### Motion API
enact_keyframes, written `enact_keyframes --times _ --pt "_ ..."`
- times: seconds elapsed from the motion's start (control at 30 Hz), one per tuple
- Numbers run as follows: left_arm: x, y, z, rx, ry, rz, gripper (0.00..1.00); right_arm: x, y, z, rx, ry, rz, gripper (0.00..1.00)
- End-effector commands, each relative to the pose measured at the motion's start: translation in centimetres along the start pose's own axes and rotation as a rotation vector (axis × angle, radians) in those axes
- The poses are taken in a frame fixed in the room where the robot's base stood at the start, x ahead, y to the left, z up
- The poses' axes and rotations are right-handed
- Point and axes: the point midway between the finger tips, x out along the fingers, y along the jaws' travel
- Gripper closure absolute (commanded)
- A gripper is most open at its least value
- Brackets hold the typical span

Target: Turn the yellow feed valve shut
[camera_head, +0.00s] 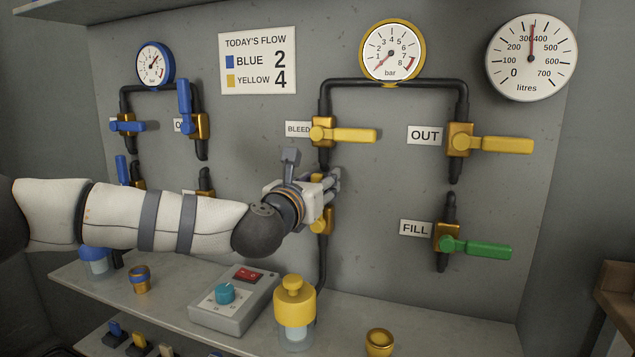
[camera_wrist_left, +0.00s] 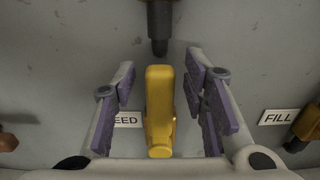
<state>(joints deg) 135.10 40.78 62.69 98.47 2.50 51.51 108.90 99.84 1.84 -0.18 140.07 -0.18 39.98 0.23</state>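The yellow feed valve shows in the left wrist view with its yellow handle (camera_wrist_left: 159,105) pointing straight up, in line with the pipe. The label beside it (camera_wrist_left: 127,120) reads "EED", its first letter hidden by a finger. My left gripper (camera_wrist_left: 162,88) is open, with one finger on each side of the handle and a gap on both sides. In the head view my left gripper (camera_head: 330,183) is at the wall below the bleed valve. It hides most of the feed valve, and only part of the yellow body (camera_head: 321,225) shows. My right gripper is in neither view.
Above is the bleed valve handle (camera_head: 350,135), level. To the right are the out valve handle (camera_head: 505,145) and green fill valve handle (camera_head: 482,249). A control box (camera_head: 235,305) and yellow-topped jar (camera_head: 295,305) stand on the shelf below my arm.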

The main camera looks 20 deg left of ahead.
Motion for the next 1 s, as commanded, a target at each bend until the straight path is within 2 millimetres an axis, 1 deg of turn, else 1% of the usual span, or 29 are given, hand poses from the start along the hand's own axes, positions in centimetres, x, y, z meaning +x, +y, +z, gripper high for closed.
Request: enact_keyframes --times 0.07,0.1,0.17,0.2,0.27,0.53,0.67,0.87,1.0 --pt "0.0 0.0 0.0 0.000 0.000 0.000 0.60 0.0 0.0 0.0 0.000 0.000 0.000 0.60" --pt "0.0 0.0 0.0 0.000 0.000 0.000 0.65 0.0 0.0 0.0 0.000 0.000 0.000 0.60" --pt "0.0 0.0 0.0 0.000 0.000 0.000 0.78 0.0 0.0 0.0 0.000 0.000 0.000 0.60" --pt "0.0 0.0 0.0 0.000 0.000 0.000 0.87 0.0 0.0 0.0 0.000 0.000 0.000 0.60" --pt "0.0 0.0 0.0 0.000 0.000 0.000 1.00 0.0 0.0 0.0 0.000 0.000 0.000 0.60" --pt "-0.1 0.0 0.0 0.005 0.000 0.000 1.00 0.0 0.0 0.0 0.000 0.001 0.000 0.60" --pt "-0.1 -0.3 0.0 0.034 0.000 -0.001 1.00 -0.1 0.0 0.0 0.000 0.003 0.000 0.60" --pt "-0.1 -1.3 0.0 0.142 -0.001 -0.001 1.00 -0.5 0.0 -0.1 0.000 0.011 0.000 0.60" --pt "-0.1 -2.4 -0.1 0.262 -0.001 -0.001 1.00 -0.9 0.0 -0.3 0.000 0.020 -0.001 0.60"
